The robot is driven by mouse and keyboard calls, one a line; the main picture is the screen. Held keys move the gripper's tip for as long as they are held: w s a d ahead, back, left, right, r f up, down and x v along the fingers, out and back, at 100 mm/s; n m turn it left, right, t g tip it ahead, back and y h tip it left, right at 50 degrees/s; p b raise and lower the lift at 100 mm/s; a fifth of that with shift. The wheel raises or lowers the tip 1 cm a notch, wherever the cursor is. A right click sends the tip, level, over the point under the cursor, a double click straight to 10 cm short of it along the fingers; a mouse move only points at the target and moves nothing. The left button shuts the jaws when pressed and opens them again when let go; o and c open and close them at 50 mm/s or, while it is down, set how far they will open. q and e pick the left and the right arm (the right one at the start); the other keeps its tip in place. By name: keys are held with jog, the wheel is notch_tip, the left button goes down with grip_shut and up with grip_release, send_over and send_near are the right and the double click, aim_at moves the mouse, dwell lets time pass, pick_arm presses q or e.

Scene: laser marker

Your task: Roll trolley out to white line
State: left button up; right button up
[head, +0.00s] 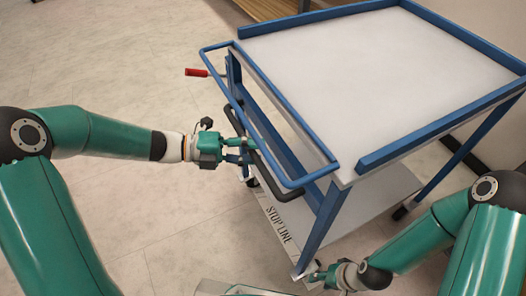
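The trolley (375,62) has a blue frame, a pale top and a pale lower shelf (365,205). It stands at centre right. A dark handle bar (284,177) runs along its left side beside a blue rail (234,92). My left gripper (248,151) is at the dark bar, its fingers apart; whether they grip it is unclear. My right gripper (316,276) is low, near the foot of the closest trolley leg (322,222); its fingers are too small to read. A pale floor strip marked "STOP LINE" (279,224) lies by that leg, partly hidden by the trolley.
A red grip (197,72) sticks out left of the trolley's rail. A wooden shelf (268,8) stands behind it. A clear-edged object (235,290) shows at the bottom edge. The tiled floor (120,55) to the left is free.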

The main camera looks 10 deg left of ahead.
pick_arm(q)
jog(key=v, duration=1.2)
jog(key=shift+f, duration=0.15)
